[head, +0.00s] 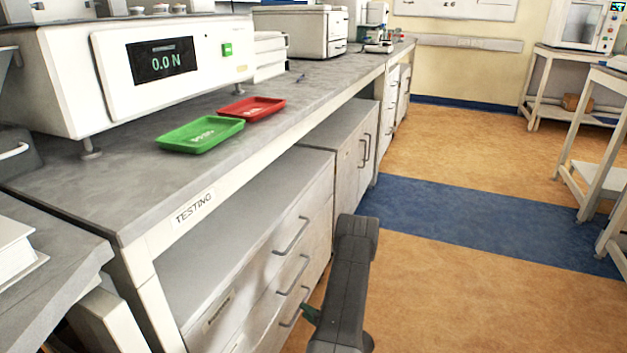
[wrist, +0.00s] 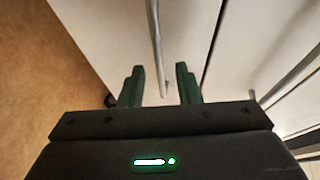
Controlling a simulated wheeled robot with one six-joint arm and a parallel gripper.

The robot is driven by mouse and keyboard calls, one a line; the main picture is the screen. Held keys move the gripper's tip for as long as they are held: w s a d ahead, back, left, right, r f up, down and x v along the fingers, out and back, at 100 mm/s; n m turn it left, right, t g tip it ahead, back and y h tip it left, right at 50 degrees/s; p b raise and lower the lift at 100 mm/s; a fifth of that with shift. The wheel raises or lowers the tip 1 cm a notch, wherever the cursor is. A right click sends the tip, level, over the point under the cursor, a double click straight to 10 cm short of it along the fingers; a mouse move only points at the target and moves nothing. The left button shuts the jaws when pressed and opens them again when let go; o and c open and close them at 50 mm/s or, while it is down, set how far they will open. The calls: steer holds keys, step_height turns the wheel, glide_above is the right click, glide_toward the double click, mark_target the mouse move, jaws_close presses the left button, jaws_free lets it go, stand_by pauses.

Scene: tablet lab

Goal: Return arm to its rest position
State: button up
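My arm shows in the lower middle of the head view, in front of the drawers and over the floor. My gripper (wrist: 160,84) shows in the wrist view with its two green-black fingers apart and nothing between them. Behind the fingers are a white cabinet front and a metal bar handle (wrist: 156,45); I cannot tell whether they touch. In the head view only a small green part of the gripper shows beside my arm, and the rest is hidden.
The grey bench (head: 110,185) carries a tester reading 0.0 N (head: 110,75), a green tray (head: 200,134) and a red tray (head: 251,108), both with small pale items. Drawers (head: 265,285) stand below. The floor (head: 470,285) to the right is clear.

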steer(key=shift+x, duration=1.15)
